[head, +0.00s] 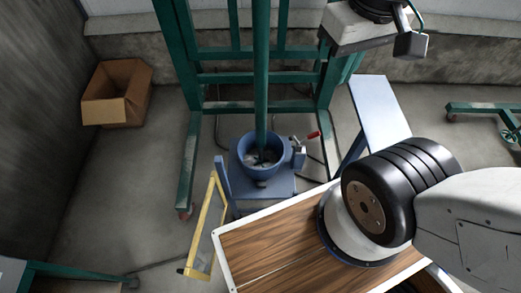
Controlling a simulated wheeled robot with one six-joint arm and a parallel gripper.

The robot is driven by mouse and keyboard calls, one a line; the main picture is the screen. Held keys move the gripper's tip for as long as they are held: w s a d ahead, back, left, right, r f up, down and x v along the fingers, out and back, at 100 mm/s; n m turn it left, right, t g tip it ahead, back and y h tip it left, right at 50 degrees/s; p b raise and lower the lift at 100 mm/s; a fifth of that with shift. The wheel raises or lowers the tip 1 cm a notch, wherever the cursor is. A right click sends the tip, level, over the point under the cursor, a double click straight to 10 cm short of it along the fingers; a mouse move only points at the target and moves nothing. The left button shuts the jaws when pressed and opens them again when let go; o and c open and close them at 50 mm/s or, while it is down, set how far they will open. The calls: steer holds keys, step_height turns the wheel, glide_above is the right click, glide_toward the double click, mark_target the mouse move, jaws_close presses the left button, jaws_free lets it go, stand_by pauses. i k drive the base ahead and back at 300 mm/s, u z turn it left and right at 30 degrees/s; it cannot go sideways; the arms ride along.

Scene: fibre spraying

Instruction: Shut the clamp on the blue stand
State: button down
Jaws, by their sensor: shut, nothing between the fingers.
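The blue stand (281,185) is on the floor near the middle of the head view, in front of a green frame. It carries a round blue pot (243,149) with a green upright post coming down into it. A small clamp (299,156) with a red-tipped handle (312,135) sits at the right side of the pot. The handle sticks out up and to the right. The clamp is too small here to tell whether its jaws are open or shut. My arm fills the lower right, and my gripper is not in view.
The green frame (190,160) rises behind and beside the stand. A yellow-edged panel (204,228) leans left of the stand. A pale blue sloped panel (379,115) stands to its right. An open cardboard box (117,95) lies at the back left. The left floor is mostly clear.

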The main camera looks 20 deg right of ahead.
mark_target(312, 136)
steer(key=u, duration=0.95)
steer(key=k, duration=2.55)
steer(key=z, duration=1.9)
steer(key=i, duration=1)
steer(key=u, duration=0.9)
